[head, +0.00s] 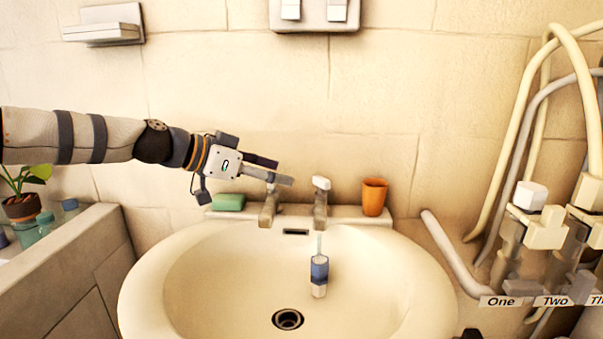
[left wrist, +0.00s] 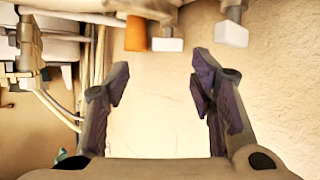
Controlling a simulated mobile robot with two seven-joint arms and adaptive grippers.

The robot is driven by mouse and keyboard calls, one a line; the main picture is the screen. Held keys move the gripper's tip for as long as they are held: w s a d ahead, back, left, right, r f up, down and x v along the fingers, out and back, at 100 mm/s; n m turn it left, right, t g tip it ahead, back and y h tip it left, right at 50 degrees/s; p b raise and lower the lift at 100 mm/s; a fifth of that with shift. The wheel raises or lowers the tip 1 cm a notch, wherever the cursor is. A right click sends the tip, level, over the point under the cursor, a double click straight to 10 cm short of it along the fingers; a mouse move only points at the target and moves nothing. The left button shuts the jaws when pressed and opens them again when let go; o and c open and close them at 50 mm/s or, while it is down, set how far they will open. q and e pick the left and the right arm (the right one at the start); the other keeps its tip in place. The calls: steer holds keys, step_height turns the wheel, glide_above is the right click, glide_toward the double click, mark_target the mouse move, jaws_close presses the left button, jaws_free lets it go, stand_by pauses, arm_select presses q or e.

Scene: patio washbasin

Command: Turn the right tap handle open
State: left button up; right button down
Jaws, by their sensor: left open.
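The right tap (head: 320,210) stands on the back ledge of the basin, with its white handle (head: 321,183) on top. In the left wrist view the right tap handle (left wrist: 167,44) shows beside the orange cup. The left tap (head: 267,210) stands to its left; its handle is partly covered by my gripper in the head view and shows as a white block (left wrist: 231,34) in the left wrist view. My left gripper (head: 283,171) is open and empty, by the left tap's top, with fingertips pointing toward the right tap handle and apart from it. My right gripper is not in view.
An orange cup (head: 374,197) stands close right of the right tap. A green soap bar (head: 229,202) lies left of the taps. A blue and white object (head: 319,275) is in the basin (head: 150,290). Hoses (head: 515,130) hang at the right.

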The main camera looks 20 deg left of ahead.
mark_target(318, 180)
arm_select(q)
steer(key=shift+w+a+f+t, duration=0.1)
steer(key=shift+w+a+t, duration=0.2)
steer(key=shift+w, duration=0.25)
steer(key=b+x, duration=0.2)
steer(key=x, duration=0.8)
steer(key=shift+d, duration=0.15)
steer(key=shift+w+d, duration=0.15)
steer(key=shift+w, duration=0.05)
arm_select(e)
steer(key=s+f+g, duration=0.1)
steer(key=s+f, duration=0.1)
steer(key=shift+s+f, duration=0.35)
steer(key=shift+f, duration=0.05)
arm_select(q)
steer(key=shift+c, duration=0.2)
steer(key=c, duration=0.8)
